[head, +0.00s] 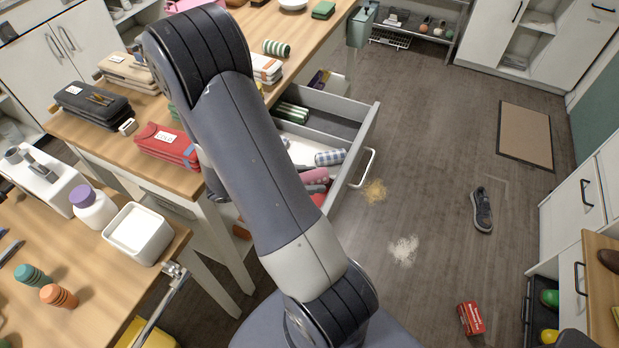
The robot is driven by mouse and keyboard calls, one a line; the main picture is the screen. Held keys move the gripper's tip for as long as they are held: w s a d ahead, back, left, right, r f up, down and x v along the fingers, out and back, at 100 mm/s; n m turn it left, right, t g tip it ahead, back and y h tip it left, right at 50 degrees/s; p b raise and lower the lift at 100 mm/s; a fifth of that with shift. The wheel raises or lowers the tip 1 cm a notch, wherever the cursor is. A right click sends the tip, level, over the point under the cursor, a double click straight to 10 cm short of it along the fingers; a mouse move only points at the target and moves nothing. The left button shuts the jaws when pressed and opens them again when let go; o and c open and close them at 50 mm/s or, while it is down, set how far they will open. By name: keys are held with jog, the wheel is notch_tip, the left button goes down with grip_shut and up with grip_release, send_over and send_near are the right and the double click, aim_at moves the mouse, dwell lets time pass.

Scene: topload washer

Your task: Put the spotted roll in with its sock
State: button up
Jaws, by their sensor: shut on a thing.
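My arm crosses the middle of the head view and bends away behind itself, so my gripper and anything in it are hidden. An open drawer (360,146) with compartments stands behind the arm. In it lie a green striped roll (292,112), a blue checked roll (330,157) and pink rolls (315,177). The pink rolls are partly covered by my arm, and I cannot tell whether one is spotted. Another green striped roll (276,47) lies on the wooden counter. I cannot make out a clearly spotted roll or its matching sock.
Red (167,146) and dark (92,104) pouches lie on the counter left of my arm. A white tub (137,233) and a purple-capped bottle (93,206) stand on the near table. A shoe (482,209) and a red box (471,319) lie on the otherwise mostly open floor.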

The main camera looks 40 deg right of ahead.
jog(key=shift+f+b, duration=0.35)
jog(key=shift+f, duration=0.2)
jog(key=o, duration=1)
jog(key=shift+c, duration=0.2)
jog(key=shift+r, duration=0.1)
jog(key=shift+r+p, duration=0.5)
jog(key=shift+p, duration=0.05)
jog(key=shift+w+a+r, duration=0.15)
jog(key=shift+a+r, duration=0.05)
jog(key=shift+r, duration=0.05)
jog(key=v, duration=1.1)
jog(key=shift+a+b, duration=0.2)
jog(key=shift+b, duration=0.2)
jog(key=shift+w, duration=0.1)
